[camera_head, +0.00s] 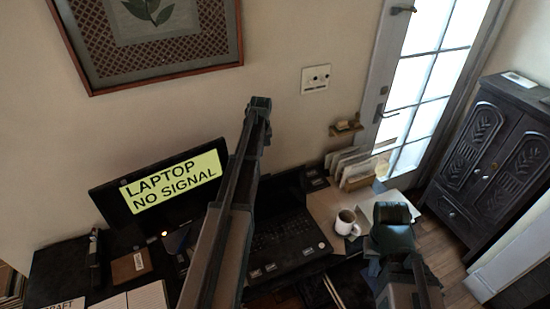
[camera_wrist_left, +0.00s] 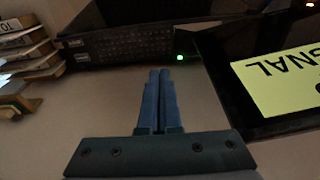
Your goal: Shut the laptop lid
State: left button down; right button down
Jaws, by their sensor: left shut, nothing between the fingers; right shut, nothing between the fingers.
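The laptop (camera_head: 288,238) lies on the dark desk with its keyboard facing up. Its dark lid (camera_head: 278,192) stands raised at the back, partly hidden by my left arm. In the left wrist view, which is upside down, a dark part of the laptop with rows of keys (camera_wrist_left: 120,44) shows beyond the fingers, beside a green light. My left gripper (camera_wrist_left: 159,76) is shut and empty, apart from the laptop. My right gripper (camera_head: 393,213) is shut and empty, near the mug, right of the laptop.
A monitor (camera_head: 110,198) labelled "LAPTOP NO SIGNAL" stands left of the laptop. A white mug (camera_head: 346,223) stands to its right, close to my right gripper. A letter rack (camera_head: 350,166) is at the back right. The wall rises behind the desk.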

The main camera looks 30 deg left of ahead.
pick_arm(q)
jog(key=shift+w+a+r, duration=0.2)
jog(key=shift+w+a, duration=0.1)
jog(key=shift+f, duration=0.1)
notch_tip(320, 180, down, 10)
jog(key=a+b, duration=0.1)
jog(key=b, duration=0.9)
jog(key=d, duration=0.1)
jog(key=s+d+r, duration=0.1)
jog(key=shift+s+d+p, duration=0.3)
jog(key=shift+d+p, duration=0.1)
